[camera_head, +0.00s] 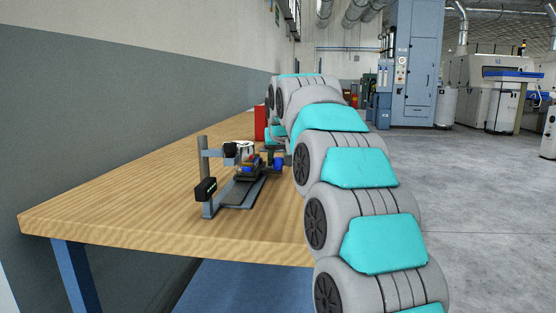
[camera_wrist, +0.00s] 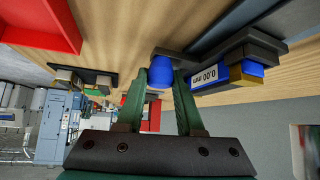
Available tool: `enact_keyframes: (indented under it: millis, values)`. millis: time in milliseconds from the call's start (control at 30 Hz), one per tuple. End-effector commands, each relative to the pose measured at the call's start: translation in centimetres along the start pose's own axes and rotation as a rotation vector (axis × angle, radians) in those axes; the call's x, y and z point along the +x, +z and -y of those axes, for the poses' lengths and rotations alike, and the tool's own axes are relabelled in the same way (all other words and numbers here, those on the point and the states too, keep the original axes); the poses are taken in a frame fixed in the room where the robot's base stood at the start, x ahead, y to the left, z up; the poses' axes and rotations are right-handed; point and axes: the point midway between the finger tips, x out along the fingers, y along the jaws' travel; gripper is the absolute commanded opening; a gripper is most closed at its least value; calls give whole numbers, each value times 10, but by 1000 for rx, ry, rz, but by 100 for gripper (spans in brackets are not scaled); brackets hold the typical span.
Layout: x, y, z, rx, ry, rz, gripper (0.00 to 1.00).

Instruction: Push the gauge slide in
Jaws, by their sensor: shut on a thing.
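The gauge (camera_head: 238,190) stands on the wooden table, with a dark rail, an upright grey post and a black block at its near end. In the wrist view its display (camera_wrist: 208,78) reads 0.00 mm, on a blue and yellow body. A blue knob (camera_wrist: 160,72) sits between the two green fingers of my gripper (camera_wrist: 160,84), which is shut on it. A dark plate lies right behind the knob. How far the slide stands out cannot be told.
The wooden table (camera_head: 130,205) has clear room left of the gauge. A red box (camera_head: 261,123) stands behind it; a red tray (camera_wrist: 40,25) shows in the wrist view. A dark plate with yellowish pieces (camera_wrist: 85,80) lies left of my fingers. A wall borders the table's left side.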

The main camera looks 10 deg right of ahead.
Motion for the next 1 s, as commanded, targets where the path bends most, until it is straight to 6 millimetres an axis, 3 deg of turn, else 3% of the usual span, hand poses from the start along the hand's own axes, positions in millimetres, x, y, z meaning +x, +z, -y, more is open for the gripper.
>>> enact_keyframes:
  millis: [467, 1000]
  values:
    - [-2, 2, 1, -1, 0, -1, 0]
    - [-60, 60, 23, -2, -1, -4, 0]
